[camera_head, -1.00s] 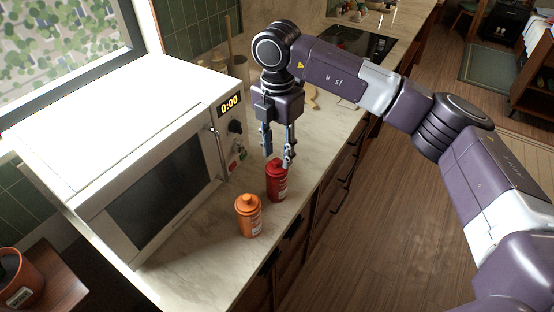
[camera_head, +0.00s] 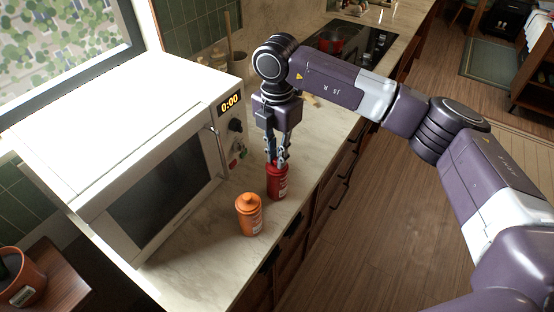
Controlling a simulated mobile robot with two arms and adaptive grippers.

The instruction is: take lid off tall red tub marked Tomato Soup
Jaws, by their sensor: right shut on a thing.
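A tall red tub (camera_head: 277,186) stands upright on the counter, to the right of the microwave. Its label is too small to read. My right gripper (camera_head: 277,163) points straight down over the tub, and its fingers are shut on the lid at the top. The fingers cover most of the lid. The lid sits on the tub, with no gap that I can see. My left gripper is not in view.
An orange tub (camera_head: 249,217) with a knobbed lid stands close by, nearer the camera. A white microwave (camera_head: 160,140) fills the counter on the left. The counter (camera_head: 205,270) in front is clear. A dark cooktop with a red pot (camera_head: 330,44) lies at the back.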

